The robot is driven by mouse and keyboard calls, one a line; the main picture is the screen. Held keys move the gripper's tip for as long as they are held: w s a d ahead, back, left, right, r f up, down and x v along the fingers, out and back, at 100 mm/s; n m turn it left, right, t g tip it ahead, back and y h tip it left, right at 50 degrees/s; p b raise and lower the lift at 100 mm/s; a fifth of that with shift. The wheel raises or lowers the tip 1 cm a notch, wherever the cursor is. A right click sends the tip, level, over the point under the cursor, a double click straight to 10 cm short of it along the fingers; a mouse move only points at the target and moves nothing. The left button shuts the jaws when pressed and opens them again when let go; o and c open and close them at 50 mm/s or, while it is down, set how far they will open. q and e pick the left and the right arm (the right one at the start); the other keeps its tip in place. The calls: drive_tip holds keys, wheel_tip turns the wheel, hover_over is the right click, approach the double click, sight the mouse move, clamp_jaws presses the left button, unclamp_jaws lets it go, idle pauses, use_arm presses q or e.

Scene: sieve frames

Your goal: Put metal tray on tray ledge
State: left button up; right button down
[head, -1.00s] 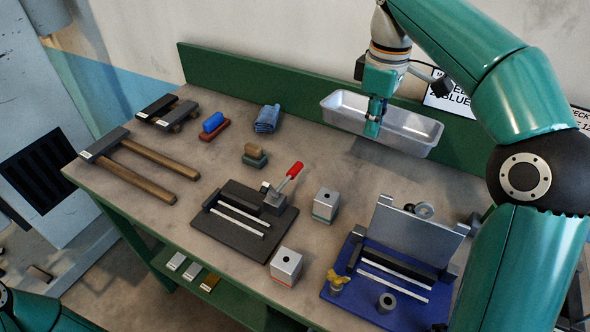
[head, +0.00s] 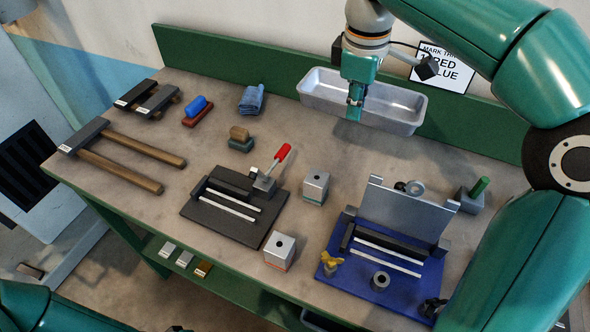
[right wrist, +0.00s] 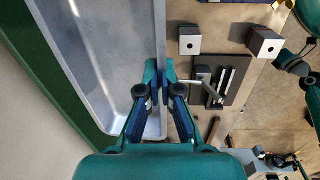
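The metal tray (head: 405,119) is a long, shallow, grey pan. In the head view it is at the back of the bench, by the green back panel, and looks raised off the bench top. My right gripper (head: 355,97) is at the tray's near long side. In the right wrist view the gripper (right wrist: 160,82) has one finger on each side of the tray wall (right wrist: 158,35), shut on it. The tray interior looks empty. My left gripper is not in view; only part of my left arm shows at the lower left. I cannot clearly pick out the tray ledge.
The bench top (head: 335,150) holds a blue fixture (head: 335,278) with an upright plate, a dark clamp fixture (head: 220,224), metal blocks (head: 280,251), hammers (head: 130,173), brushes and a blue cloth (head: 252,98). A green back panel (head: 230,60) runs behind. A lower shelf (head: 225,286) holds small blocks.

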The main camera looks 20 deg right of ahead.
drive_tip(key=f, duration=0.5)
drive_tip(key=f+b, duration=0.1)
drive_tip(key=f, duration=0.4)
drive_tip(key=s+f, duration=0.1)
drive_tip(key=f, duration=0.4)
drive_tip(key=shift+a+f+b, duration=0.1)
drive_tip(key=shift+a+b, duration=0.05)
drive_tip(key=shift+b, duration=0.2)
drive_tip(key=shift+f, duration=2.5)
drive_tip(key=c, duration=1.7)
unclamp_jaws()
drive_tip(key=shift+s+f, duration=0.1)
drive_tip(key=shift+c, duration=0.2)
drive_tip(key=o, duration=0.4)
